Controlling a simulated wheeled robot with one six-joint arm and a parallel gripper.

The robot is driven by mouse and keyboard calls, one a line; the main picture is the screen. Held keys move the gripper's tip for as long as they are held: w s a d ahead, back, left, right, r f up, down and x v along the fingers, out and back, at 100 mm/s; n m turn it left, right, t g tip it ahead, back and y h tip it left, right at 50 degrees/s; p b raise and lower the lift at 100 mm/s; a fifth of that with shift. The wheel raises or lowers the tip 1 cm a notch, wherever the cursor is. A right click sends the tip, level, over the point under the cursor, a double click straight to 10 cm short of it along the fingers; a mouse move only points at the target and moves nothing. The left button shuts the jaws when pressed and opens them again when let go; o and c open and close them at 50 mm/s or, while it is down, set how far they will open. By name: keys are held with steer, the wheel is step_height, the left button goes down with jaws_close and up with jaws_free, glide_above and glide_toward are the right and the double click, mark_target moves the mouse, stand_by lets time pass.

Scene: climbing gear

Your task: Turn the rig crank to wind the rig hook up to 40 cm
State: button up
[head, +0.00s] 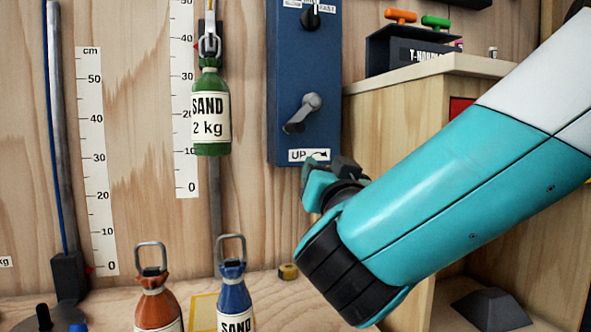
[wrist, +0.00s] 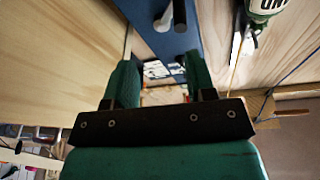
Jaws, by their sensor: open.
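The rig crank (head: 303,113) is a grey lever with a knob on the blue panel, above a white "UP" label (head: 308,155). Its arm slants from upper right to lower left. My gripper (head: 328,170) is below and right of the crank, apart from it, near the panel's lower edge. In the wrist view its two green fingers (wrist: 160,82) are spread with nothing gripped; a grey handle (wrist: 166,16) shows beyond them. The rig hook (head: 210,44) carries a green sand bag (head: 211,115) marked 2 kg. It appears just below the 40 mark on the nearby scale (head: 186,90).
A selector knob (head: 311,17) is at the panel's top. Orange (head: 157,303) and blue (head: 234,290) sand bags stand on the bench below. A wooden cabinet (head: 440,72) with a dark box on top is right of the panel. A second scale (head: 97,160) is at left.

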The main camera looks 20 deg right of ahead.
mark_target(298, 130)
steer(key=shift+n+t+y, duration=0.5)
steer(key=shift+t+y, duration=0.2)
steer(key=p+x, duration=0.4)
steer(key=x, duration=0.1)
steer(key=a+p+x, duration=0.1)
steer(key=p+x, duration=0.3)
steer(key=x, duration=0.1)
steer(key=r+p+x, duration=0.1)
steer(key=p+x, duration=0.3)
steer(key=x, duration=0.1)
steer(key=shift+a+r, duration=0.2)
steer(key=shift+a, duration=0.05)
steer(key=shift+w+r, duration=0.15)
steer(key=shift+w, duration=0.6)
steer(key=shift+c, duration=0.5)
jaws_close()
